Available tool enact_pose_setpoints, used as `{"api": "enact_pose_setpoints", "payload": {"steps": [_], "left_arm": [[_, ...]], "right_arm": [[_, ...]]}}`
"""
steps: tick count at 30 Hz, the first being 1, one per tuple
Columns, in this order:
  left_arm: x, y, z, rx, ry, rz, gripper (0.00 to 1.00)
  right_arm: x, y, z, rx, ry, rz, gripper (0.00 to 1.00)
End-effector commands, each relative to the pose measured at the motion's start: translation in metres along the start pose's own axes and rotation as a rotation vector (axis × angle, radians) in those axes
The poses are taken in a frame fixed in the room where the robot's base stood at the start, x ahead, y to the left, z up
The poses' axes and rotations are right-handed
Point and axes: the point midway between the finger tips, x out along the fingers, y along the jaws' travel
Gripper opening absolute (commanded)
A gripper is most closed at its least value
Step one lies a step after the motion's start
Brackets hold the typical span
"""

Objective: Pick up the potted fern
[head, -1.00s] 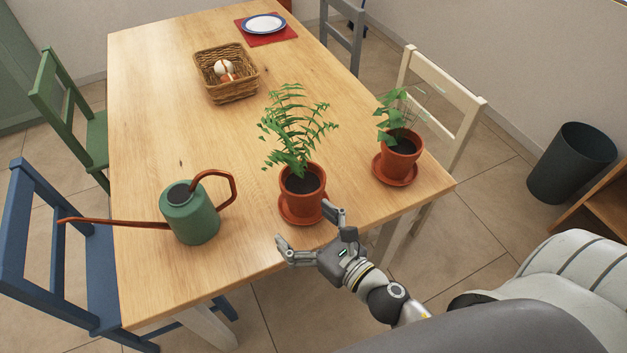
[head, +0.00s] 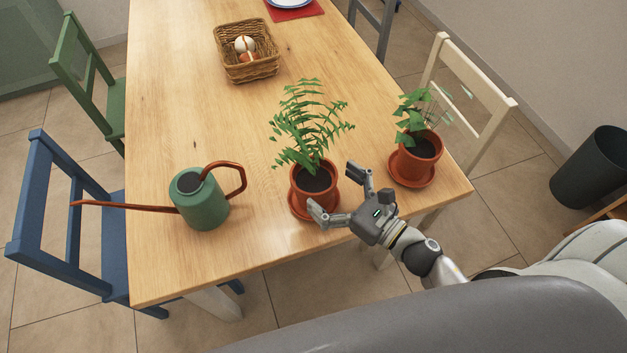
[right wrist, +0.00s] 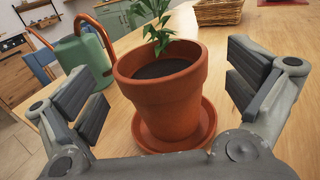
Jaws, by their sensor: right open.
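The potted fern is a green feathery plant (head: 306,128) in a terracotta pot (head: 314,184) on a terracotta saucer (head: 298,208), upright near the table's front edge. My right gripper (head: 334,192) is open and empty at the pot's front right side. In the right wrist view the pot (right wrist: 162,95) stands ahead between the two spread fingers, with visible room on both sides. The saucer (right wrist: 200,130) shows under the pot. Only the lower leaves show in the right wrist view. My left gripper is not in view.
A green watering can (head: 202,204) with a long red spout stands left of the fern. A second potted plant (head: 418,150) on its own saucer stands to the right. A wicker basket (head: 246,68) is farther back. Chairs flank the wooden table (head: 190,120).

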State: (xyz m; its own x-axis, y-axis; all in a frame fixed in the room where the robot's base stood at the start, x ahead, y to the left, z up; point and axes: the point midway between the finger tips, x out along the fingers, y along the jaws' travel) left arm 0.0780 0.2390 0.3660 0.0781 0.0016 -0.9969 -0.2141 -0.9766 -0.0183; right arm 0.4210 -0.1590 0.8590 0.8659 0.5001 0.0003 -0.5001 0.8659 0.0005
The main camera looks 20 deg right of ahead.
Motion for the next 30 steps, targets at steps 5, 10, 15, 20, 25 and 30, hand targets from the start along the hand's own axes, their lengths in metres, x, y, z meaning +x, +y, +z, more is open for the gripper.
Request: {"api": "enact_pose_setpoints", "payload": {"steps": [5, 10, 15, 20, 25, 30], "left_arm": [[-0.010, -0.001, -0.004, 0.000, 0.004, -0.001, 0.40], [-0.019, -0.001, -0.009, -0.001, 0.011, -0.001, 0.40], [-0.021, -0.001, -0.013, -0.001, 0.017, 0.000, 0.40], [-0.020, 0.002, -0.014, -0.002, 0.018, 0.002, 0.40], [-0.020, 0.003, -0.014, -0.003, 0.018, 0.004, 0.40], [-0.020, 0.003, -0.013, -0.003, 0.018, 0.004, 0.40]], "right_arm": [[0.018, 0.001, 0.002, 0.000, -0.002, -0.001, 1.00], [0.042, 0.001, -0.001, 0.000, -0.001, -0.001, 1.00], [0.052, 0.001, -0.003, 0.000, 0.001, -0.001, 1.00], [0.052, 0.001, -0.004, 0.000, 0.001, -0.001, 1.00], [0.052, 0.001, -0.004, 0.000, 0.001, -0.001, 0.85], [0.052, 0.001, -0.004, 0.000, 0.001, -0.001, 0.63]]}}
